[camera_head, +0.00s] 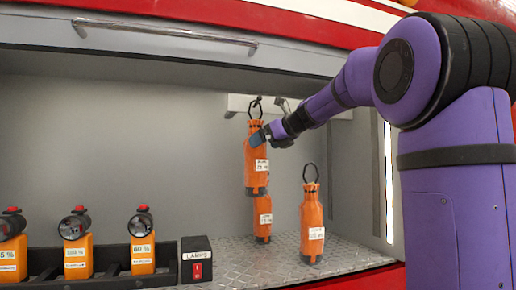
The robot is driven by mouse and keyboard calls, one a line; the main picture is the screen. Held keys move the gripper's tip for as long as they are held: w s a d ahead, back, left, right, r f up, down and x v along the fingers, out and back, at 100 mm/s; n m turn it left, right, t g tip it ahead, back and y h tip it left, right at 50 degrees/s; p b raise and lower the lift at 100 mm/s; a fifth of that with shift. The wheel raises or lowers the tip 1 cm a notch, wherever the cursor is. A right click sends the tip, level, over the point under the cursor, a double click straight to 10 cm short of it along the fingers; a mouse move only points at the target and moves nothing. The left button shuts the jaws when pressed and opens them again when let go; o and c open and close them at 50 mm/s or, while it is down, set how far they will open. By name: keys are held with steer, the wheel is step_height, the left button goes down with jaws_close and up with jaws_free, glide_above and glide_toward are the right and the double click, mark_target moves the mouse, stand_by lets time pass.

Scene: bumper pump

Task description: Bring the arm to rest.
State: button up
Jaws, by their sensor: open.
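My purple arm reaches in from the right, and my gripper (262,137) is at the upper part of an orange cylinder (257,170) with a black top loop. The gripper is open, with a blue fingertip in front of the cylinder; whether it touches cannot be told. This cylinder hangs upright at a hook on a pale wall rail (236,104). The gap between the fingers is too small to see.
Orange lamps (141,254) and a black LAMPS switch box (197,259) are at left. A handled lid (165,32) overhangs the recess.

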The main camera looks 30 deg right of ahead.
steer(key=v, duration=0.6)
steer(key=s+a+f+n+g, duration=0.5)
steer(key=s+a+f+n, duration=0.95)
steer(key=n, duration=0.25)
steer(key=s+a+f+n+g+h, duration=0.2)
steer(key=s+a+f+n+h, duration=0.1)
steer(key=s+f+n, duration=1.1)
step_height(320, 180, down, 2)
steer(key=shift+a+n+g, duration=0.4)
steer(key=shift+a+n, duration=0.3)
steer(key=shift+n, duration=0.1)
